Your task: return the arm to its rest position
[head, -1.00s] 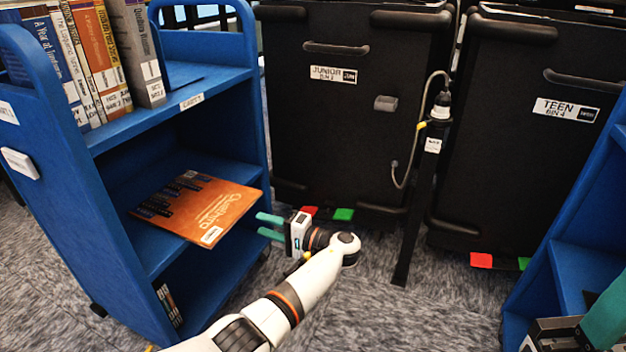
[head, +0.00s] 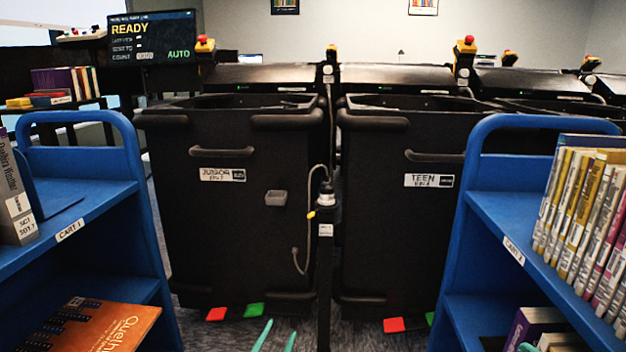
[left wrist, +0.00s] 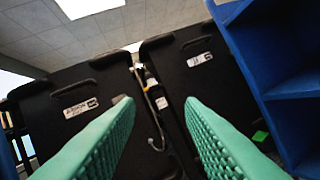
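My left gripper (head: 276,338) shows at the bottom edge of the head view, only its two teal fingertips in sight, spread apart with nothing between them. In the left wrist view my left gripper (left wrist: 160,105) is open and empty, its perforated teal fingers pointing toward the black bins. The rest of the left arm is below the head view's edge.
Blue Cart 1 (head: 85,180) stands at left, with an orange book (head: 100,322) on its shelf. Blue Cart 2 (head: 498,210) stands at right. The Junior bin (head: 235,230) and Teen bin (head: 400,235) stand ahead, a black post (head: 325,270) between them.

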